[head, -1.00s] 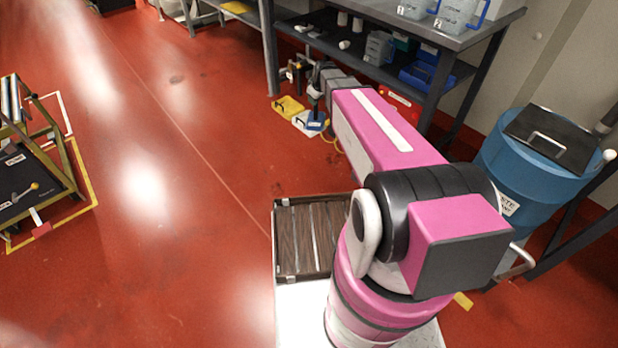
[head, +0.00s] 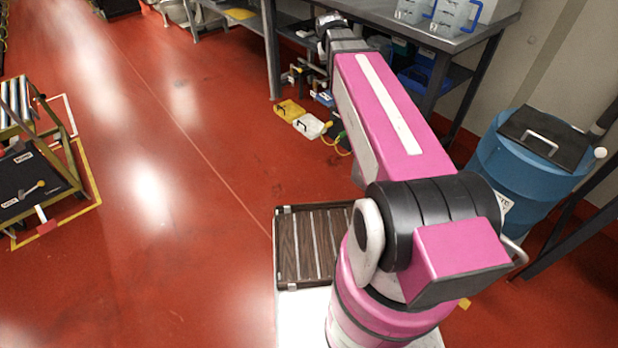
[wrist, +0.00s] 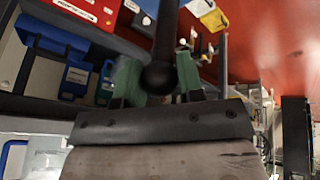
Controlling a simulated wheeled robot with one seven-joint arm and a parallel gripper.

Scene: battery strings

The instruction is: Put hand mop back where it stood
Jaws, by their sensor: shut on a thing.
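The hand mop shows in the wrist view as a dark handle (wrist: 167,35) with a round black end. My gripper (wrist: 157,80) has its green fingers shut on the handle, one on each side, close to that round end. In the head view, a small blue piece (head: 323,99) that looks like the mop's head shows below my wrist, behind the white tray (head: 309,126). The fingers are hidden by my arm in the head view. Whether the blue piece touches anything is too small to tell.
A yellow tray (head: 289,110) lies on the floor beside the white one. A metal workbench (head: 440,36) with a loaded lower shelf stands close to my wrist. Blue bins (wrist: 75,76) are near the gripper. A blue drum (head: 520,160) stands right.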

